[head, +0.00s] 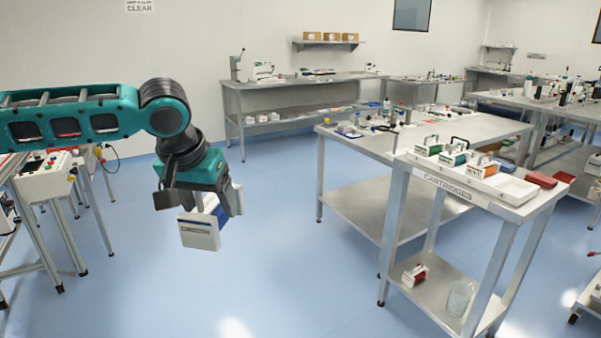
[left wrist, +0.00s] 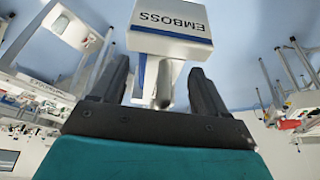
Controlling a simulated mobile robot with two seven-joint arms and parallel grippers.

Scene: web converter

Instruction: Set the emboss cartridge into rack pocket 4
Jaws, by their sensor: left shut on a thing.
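The emboss cartridge (head: 199,234) is a white block with a dark blue edge, held above the floor in the head view. My left gripper (head: 208,203) is shut on it. In the left wrist view the cartridge (left wrist: 172,28) shows its EMBOSS label, with its handle between the fingers (left wrist: 160,88). The white rack (head: 511,188) stands on the stand labelled CARTRIDGES, well to the right of the gripper. Cartridges with green and orange faces stand in its left and middle part; its right end looks empty. Pocket numbers cannot be read. My right gripper is not in view.
Dark red trays (head: 541,180) lie right of the rack. The stand's lower shelf holds a red-and-white cartridge (head: 414,275) and a clear container (head: 460,298). A steel table (head: 470,131) adjoins the stand behind. Open blue floor (head: 290,245) lies between the gripper and stand.

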